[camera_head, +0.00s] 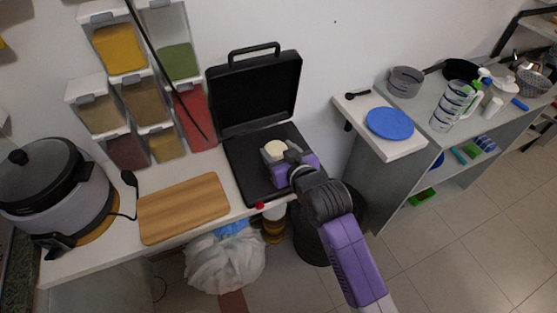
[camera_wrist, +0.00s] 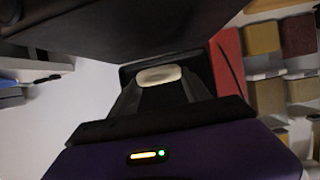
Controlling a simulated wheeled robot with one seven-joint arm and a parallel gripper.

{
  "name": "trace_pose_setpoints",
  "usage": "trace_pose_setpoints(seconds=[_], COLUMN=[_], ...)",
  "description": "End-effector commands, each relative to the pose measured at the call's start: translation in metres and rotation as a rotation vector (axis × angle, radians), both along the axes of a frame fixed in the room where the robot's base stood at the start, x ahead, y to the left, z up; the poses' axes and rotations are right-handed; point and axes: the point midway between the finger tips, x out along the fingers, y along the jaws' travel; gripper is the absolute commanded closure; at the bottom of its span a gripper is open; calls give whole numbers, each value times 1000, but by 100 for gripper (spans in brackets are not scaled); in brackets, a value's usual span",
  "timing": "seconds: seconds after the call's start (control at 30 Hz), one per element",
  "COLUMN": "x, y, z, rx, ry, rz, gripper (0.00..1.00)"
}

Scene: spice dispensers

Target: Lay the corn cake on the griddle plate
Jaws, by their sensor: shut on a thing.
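The corn cake (camera_head: 277,149) is a pale, round, flat disc. It also shows in the wrist view (camera_wrist: 159,75), held between the two dark fingers. My gripper (camera_head: 274,153) is shut on it and is over the open black griddle. The griddle plate (camera_head: 247,160) is the dark lower half, lying on the counter, and the raised lid (camera_head: 255,90) leans back by the wall. My gripper and arm hide part of the plate. I cannot tell whether the cake touches the plate.
A wooden cutting board (camera_head: 183,208) and a rice cooker (camera_head: 52,190) are left of the griddle. Spice dispensers (camera_head: 145,95) hang on the wall behind. A blue plate (camera_head: 390,123) lies on a shelf to the right. A red knob (camera_head: 260,206) is at the griddle's front.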

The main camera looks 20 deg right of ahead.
Motion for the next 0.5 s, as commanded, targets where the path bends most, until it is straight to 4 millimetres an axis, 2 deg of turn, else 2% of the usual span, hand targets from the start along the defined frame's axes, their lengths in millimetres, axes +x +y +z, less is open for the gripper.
trace_pose_setpoints(seconds=[0.3,0.5], x=[0,0], y=[0,0], z=[-39,-43], rx=[0,0], ry=[1,-2], rz=[0,0], gripper=[87,87])
